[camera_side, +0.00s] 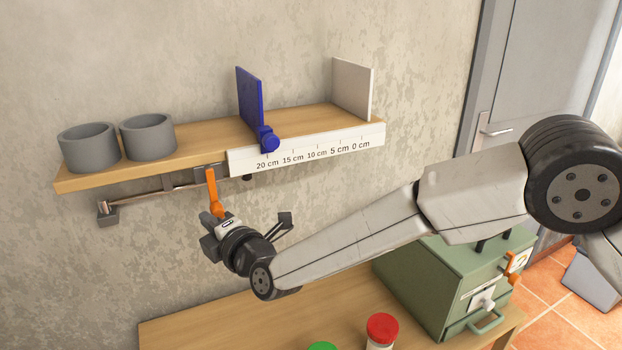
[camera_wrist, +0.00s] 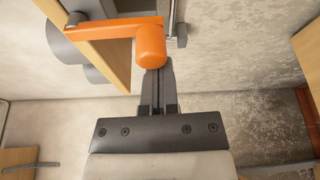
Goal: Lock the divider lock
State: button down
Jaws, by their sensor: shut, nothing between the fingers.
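An orange lever (camera_side: 212,190) hangs down from the underside of the wall shelf, left of the scale strip. In the wrist view it has a flat arm and a rounded orange knob (camera_wrist: 151,45). A blue divider (camera_side: 250,95) with a blue knob (camera_side: 269,139) stands upright on the shelf near the 20 cm mark. My gripper (camera_side: 209,217) is below the shelf, at the lower end of the lever. Its fingers (camera_wrist: 158,76) are shut and empty, with the tips right at the knob. I cannot tell whether they touch it.
The shelf (camera_side: 205,143) also holds two grey cups (camera_side: 88,148) and a white end plate (camera_side: 353,88). A metal rod (camera_side: 150,193) runs beneath it. Below stand a green box (camera_side: 430,280) and a red-lidded jar (camera_side: 382,328) on a table (camera_side: 190,325).

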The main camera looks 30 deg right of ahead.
jog(key=shift+a, duration=0.2)
jog(key=s, duration=0.9)
jog(key=shift+s+a, duration=0.15)
jog(key=shift+s, duration=0.1)
dwell(0.6)
